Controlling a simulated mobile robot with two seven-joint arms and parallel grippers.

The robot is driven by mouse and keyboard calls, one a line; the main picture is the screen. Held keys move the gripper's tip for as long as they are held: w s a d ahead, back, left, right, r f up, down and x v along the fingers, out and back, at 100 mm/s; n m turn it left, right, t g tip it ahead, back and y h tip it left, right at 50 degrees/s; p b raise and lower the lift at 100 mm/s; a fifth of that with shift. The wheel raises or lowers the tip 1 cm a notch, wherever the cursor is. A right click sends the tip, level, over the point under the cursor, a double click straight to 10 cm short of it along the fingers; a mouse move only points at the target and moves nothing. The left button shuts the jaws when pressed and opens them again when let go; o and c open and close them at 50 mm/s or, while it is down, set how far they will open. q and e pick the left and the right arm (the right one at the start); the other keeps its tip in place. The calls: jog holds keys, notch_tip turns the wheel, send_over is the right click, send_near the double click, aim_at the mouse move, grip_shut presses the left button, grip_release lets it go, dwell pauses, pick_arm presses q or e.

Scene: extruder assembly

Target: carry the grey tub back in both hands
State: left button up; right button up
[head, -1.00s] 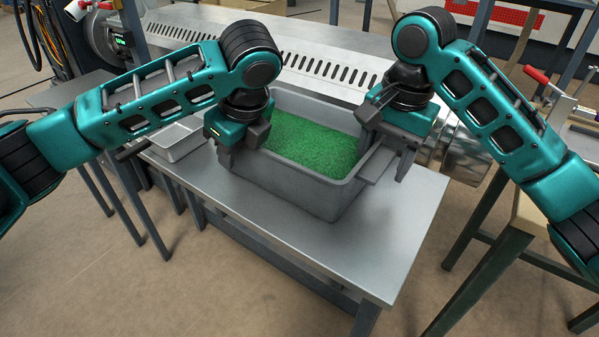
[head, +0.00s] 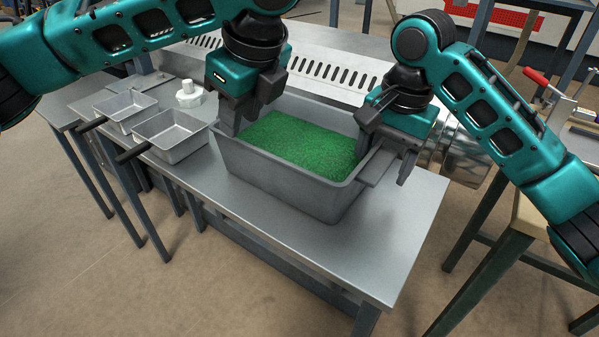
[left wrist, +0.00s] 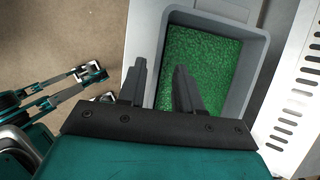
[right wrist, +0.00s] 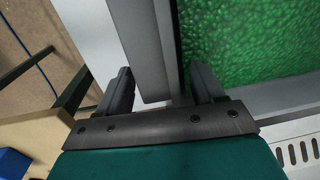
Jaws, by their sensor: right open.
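The grey tub (head: 280,188) stands upright on the metal table and holds green granules (head: 305,145). My left gripper (head: 248,112) is open and empty, raised above the tub's left end. In the left wrist view its open fingers (left wrist: 160,68) point down over the tub's rim and granules, apart from them as far as I can tell. My right gripper (head: 390,165) is open at the tub's right end. In the right wrist view its fingers (right wrist: 160,72) lie on either side of the tub's end wall and grip ledge (right wrist: 147,50), with gaps showing.
Two small metal pans (head: 172,136) with dark handles and a white fitting (head: 189,94) stand left of the tub. A slotted metal machine top (head: 335,72) runs behind it. The table's front right area (head: 390,235) is clear.

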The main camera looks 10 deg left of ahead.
jog(key=shift+r, duration=0.25)
pick_arm(q)
jog(key=shift+v, duration=1.1)
pick_arm(e)
notch_tip(320, 180, up, 12)
jog(key=shift+s+d+f, duration=0.25)
jog(key=shift+d, duration=0.2)
